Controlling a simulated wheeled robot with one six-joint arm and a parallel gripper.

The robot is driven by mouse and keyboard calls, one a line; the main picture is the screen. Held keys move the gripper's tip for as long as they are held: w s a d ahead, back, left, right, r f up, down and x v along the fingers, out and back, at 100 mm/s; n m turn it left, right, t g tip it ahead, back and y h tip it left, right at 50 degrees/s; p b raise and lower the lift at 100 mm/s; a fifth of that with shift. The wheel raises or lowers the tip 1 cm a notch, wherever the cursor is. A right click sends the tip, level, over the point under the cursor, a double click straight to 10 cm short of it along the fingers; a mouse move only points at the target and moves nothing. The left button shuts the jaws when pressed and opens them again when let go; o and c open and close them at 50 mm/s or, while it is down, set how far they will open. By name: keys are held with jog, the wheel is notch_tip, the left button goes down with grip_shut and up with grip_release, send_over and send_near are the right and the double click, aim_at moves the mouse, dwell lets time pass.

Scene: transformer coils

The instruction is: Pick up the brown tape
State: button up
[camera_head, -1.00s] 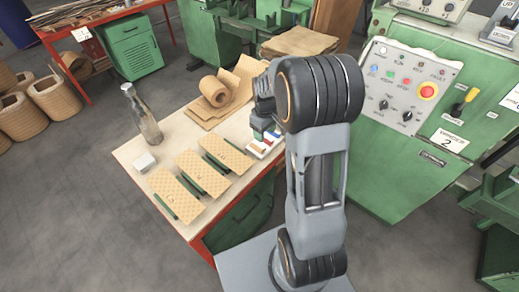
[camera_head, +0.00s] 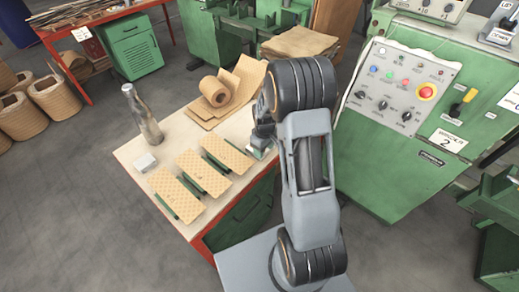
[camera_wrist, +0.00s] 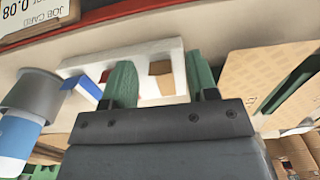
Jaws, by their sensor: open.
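The brown tape (camera_wrist: 163,82) shows in the wrist view as a small brown piece in a white holder (camera_wrist: 170,48). A blue piece (camera_wrist: 84,88) and a small red piece (camera_wrist: 105,76) are in the same holder, to its left. My gripper (camera_wrist: 160,64) is open, with its green fingers apart on either side of the brown tape in the picture. Whether the fingers reach down to its level I cannot tell. In the head view my gripper (camera_head: 261,148) is at the bench's right edge and hides the holder.
A grey cylinder (camera_wrist: 36,93) and a job card (camera_wrist: 70,14) show in the wrist view. A green control cabinet (camera_head: 400,150) stands right.

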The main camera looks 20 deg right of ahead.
jog(key=shift+c, duration=0.3)
grip_shut()
